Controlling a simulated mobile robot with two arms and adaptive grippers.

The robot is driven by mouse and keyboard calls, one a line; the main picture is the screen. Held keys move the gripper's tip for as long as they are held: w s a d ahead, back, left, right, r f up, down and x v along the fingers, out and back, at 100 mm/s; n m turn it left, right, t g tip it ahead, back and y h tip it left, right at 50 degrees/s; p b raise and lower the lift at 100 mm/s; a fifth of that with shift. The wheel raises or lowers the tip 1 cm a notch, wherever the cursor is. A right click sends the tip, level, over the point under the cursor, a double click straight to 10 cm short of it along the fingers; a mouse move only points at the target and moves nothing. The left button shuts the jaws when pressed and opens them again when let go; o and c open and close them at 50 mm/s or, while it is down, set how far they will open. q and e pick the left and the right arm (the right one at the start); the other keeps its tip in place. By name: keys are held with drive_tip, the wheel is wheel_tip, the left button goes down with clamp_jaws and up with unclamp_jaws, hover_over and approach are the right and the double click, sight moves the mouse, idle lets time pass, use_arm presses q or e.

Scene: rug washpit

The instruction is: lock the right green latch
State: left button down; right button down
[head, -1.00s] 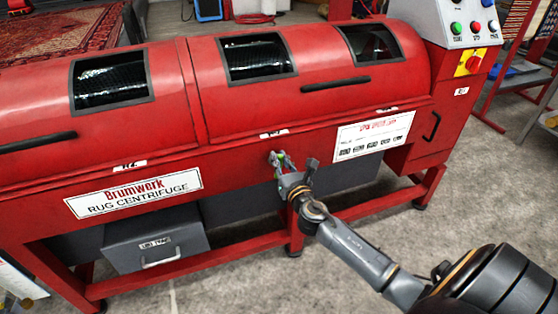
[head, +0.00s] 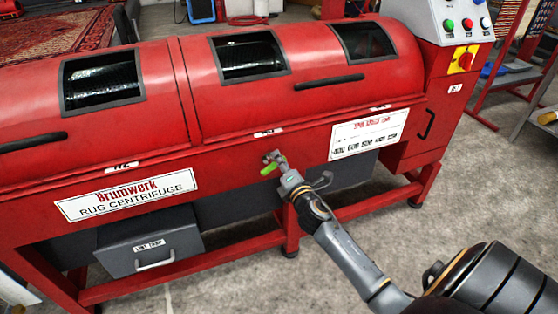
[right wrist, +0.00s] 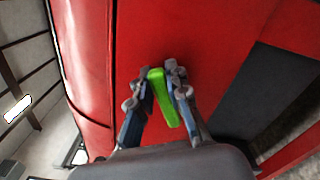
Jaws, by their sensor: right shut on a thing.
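The green latch (head: 268,169) is on the front of the red centrifuge (head: 230,150), below the lid seam and left of the white notice plate. In the head view its visible green part points to the lower left. My right gripper (head: 275,160) is at the latch, and its fingers hide part of it. In the right wrist view the green handle (right wrist: 163,97) lies between the two fingertips, and the gripper (right wrist: 160,85) is shut on it. My left gripper is out of view.
The white notice plate (head: 368,134) is to the right of the latch. A red frame leg (head: 290,230) and a grey lint drawer (head: 150,243) are below. The control panel (head: 461,22) is at the far right. The floor in front is clear.

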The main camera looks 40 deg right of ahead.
drive_tip(key=m, duration=0.3)
drive_tip(key=shift+d+f, duration=0.2)
drive_tip(key=shift+f, duration=0.2)
drive_tip(key=shift+f+m, duration=0.1)
drive_tip(key=shift+m, duration=1.1)
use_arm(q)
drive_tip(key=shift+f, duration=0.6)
use_arm(e)
drive_tip(key=shift+f, duration=0.1)
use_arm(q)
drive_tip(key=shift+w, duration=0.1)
use_arm(e)
drive_tip(key=shift+m, duration=0.3)
drive_tip(key=c, duration=1.3)
unclamp_jaws()
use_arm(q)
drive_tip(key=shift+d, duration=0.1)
use_arm(e)
drive_tip(key=shift+s, duration=0.1)
